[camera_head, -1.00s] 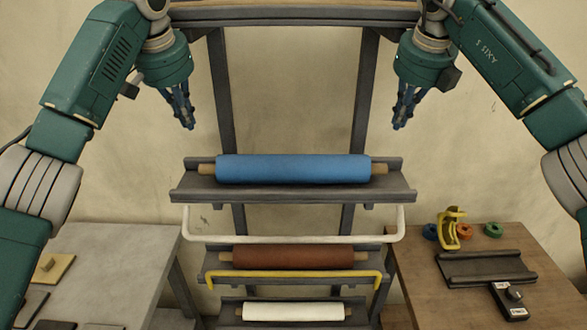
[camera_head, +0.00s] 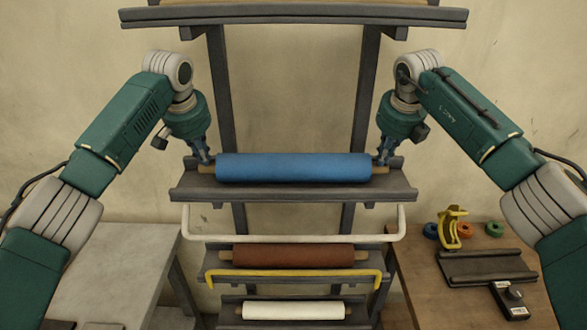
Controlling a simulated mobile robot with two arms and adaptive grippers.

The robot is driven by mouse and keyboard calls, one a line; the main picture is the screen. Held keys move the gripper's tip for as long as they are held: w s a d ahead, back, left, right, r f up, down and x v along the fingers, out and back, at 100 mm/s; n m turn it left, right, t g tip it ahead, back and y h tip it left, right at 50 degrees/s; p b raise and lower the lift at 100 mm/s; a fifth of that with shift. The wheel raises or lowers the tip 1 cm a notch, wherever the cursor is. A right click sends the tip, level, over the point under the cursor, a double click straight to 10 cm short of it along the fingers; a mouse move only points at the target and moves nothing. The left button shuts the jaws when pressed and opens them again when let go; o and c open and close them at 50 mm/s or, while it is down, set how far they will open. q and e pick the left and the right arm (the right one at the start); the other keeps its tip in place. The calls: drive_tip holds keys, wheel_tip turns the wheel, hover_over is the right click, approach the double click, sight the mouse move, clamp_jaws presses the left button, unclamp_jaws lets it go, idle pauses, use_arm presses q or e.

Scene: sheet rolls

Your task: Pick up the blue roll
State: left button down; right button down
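The blue roll (camera_head: 293,167) lies level on the upper grey shelf (camera_head: 293,191) of the rack, with a tan core end showing on each side. My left gripper (camera_head: 205,163) is at the roll's left core end, pointing down. My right gripper (camera_head: 381,163) is at the right core end, also pointing down. The fingers of both overlap the core ends in the picture. They are small and partly hidden, so I cannot tell whether they are closed on the core.
A white bar (camera_head: 293,238) runs below the shelf. Lower shelves hold a brown roll (camera_head: 293,256) and a white roll (camera_head: 293,310), with a yellow bar (camera_head: 293,273) between. A dark shelf (camera_head: 293,15) is overhead. Tables (camera_head: 110,262) and (camera_head: 400,262) stand on both sides.

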use_arm(q)
drive_tip(key=shift+d+r, duration=0.15)
drive_tip(key=shift+d, duration=0.4)
use_arm(e)
drive_tip(key=shift+a+r, duration=0.1)
drive_tip(key=shift+a, duration=0.45)
use_arm(q)
drive_tip(key=shift+s+d, duration=0.15)
drive_tip(key=shift+d, duration=0.05)
use_arm(e)
drive_tip(key=shift+s+a+r, duration=0.1)
drive_tip(key=shift+s+a, duration=0.05)
